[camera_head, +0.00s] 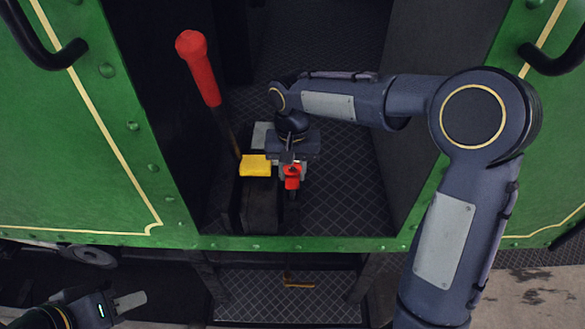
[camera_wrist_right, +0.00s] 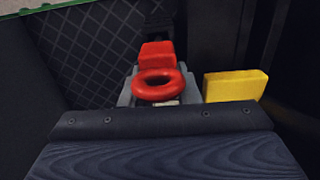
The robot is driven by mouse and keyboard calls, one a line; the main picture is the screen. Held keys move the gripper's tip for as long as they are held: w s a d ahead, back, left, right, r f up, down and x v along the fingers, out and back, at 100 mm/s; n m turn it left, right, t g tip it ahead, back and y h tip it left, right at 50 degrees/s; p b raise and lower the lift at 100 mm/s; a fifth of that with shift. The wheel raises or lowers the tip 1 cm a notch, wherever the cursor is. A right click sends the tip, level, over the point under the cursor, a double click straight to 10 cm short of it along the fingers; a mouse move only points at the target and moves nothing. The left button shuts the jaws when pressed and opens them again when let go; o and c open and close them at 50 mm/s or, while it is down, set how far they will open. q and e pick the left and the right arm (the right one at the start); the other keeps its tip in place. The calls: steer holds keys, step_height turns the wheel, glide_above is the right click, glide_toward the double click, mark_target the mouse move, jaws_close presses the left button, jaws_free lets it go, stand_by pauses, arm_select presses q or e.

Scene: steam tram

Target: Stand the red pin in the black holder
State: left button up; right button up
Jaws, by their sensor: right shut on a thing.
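The red pin (camera_head: 292,178) has a red head, and a dark part shows just below it. In the right wrist view its red ring and red block (camera_wrist_right: 157,54) sit between grey fingers. My right gripper (camera_head: 291,167) is shut on the pin, over the cab floor. A black box (camera_head: 262,208) stands just left of the pin; I cannot tell whether it is the black holder. A dark upright piece (camera_wrist_right: 157,20) shows beyond the pin in the wrist view. My left gripper (camera_head: 130,301) is at the lower left, away from the pin, its opening unclear.
A lever with a red handle (camera_head: 198,68) rises left of the box. A yellow block (camera_head: 255,165) sits close to my right gripper, also in the wrist view (camera_wrist_right: 236,86). Green tram walls (camera_head: 100,170) flank the doorway. Patterned floor (camera_head: 345,200) is clear to the right; a step (camera_head: 325,297) lies below.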

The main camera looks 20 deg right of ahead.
steer(key=shift+f+b, duration=1.1)
steer(key=shift+f, duration=0.55)
steer(key=o, duration=1.2)
steer(key=shift+c, duration=0.2)
step_height(320, 180, up, 8)
steer(key=shift+f, duration=0.1)
